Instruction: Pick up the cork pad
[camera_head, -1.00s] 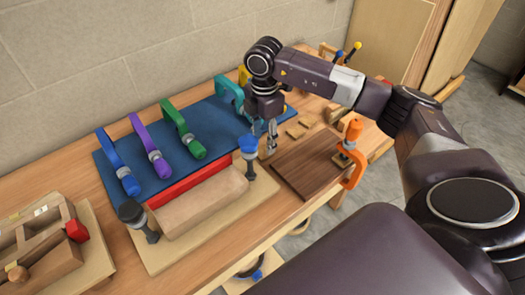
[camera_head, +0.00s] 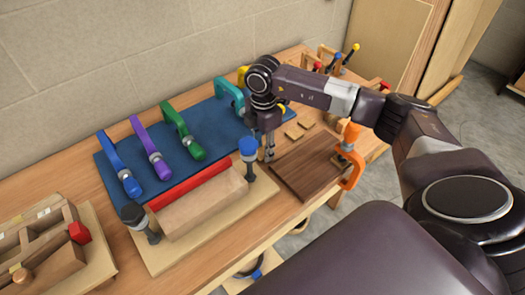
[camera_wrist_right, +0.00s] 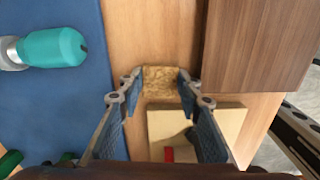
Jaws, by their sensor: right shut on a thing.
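The cork pad (camera_wrist_right: 160,82) is a small speckled tan square, seen between the fingertips in the right wrist view. My right gripper (camera_wrist_right: 157,80) is shut on it, one finger against each side. In the head view my right gripper (camera_head: 266,156) points down at the bench, between the blue mat and the dark wooden board. The pad is too small to make out there, and I cannot tell whether it touches the bench. My left gripper is not in view.
Several coloured clamps lie on the blue mat (camera_head: 215,120). A light wooden block (camera_head: 203,204) stands nearer. Two small tan pads (camera_head: 298,129) lie behind the gripper.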

